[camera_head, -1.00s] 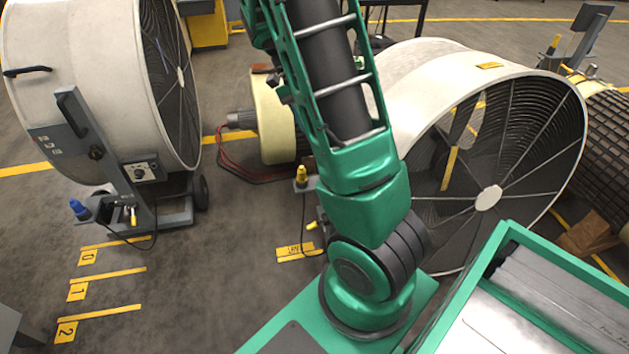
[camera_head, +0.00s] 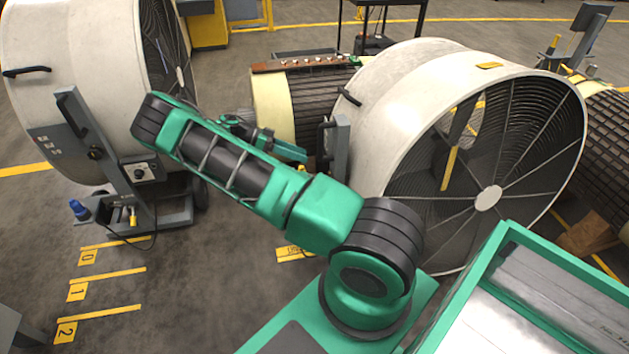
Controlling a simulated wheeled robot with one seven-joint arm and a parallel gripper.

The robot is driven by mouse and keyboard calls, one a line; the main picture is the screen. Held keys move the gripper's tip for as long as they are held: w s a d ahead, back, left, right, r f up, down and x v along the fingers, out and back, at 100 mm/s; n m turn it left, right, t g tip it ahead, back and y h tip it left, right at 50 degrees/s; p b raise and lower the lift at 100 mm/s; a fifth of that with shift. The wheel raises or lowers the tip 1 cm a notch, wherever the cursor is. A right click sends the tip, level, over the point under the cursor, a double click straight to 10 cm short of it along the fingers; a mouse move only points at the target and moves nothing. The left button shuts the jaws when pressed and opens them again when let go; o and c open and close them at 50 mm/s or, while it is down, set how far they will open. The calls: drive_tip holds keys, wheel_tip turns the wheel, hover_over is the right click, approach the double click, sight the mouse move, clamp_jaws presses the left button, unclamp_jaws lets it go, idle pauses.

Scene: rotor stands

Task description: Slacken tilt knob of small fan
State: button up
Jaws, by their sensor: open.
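Two white drum fans stand on grey brackets: a left fan (camera_head: 75,60) and a middle fan (camera_head: 415,85). I cannot tell for sure which is the small one. The left fan has a black knob (camera_head: 96,153) on its bracket, above a small control box (camera_head: 141,172). The middle fan's bracket (camera_head: 340,150) is partly hidden by my arm, and I see no clear knob on it. My gripper (camera_head: 302,154) is partly hidden behind my arm, between the two fans, pointing right toward the middle fan's bracket. It is open and seems empty.
A ribbed rotor with a cream end (camera_head: 270,110) lies behind my arm. Another dark gridded rotor (camera_head: 606,130) is at the right edge. A blue plug (camera_head: 79,208) is by the left fan's foot. The floor at front left, with yellow numbered marks (camera_head: 105,290), is clear.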

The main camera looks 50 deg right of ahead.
drive_tip(key=w+a+f+m+t+h, duration=0.1)
drive_tip(key=w+f+h, duration=0.15)
drive_tip(key=f, duration=0.55)
drive_tip(key=w+a+f+h, duration=0.1)
drive_tip(key=a+f+h, duration=0.1)
drive_tip(key=f+h, duration=0.35)
drive_tip(key=s+d+f+y, duration=0.1)
drive_tip(key=s+d, duration=0.5)
drive_tip(key=d, duration=0.3)
drive_tip(key=shift+d+f, duration=0.3)
drive_tip(key=shift+f, duration=0.1)
drive_tip(key=c, duration=1)
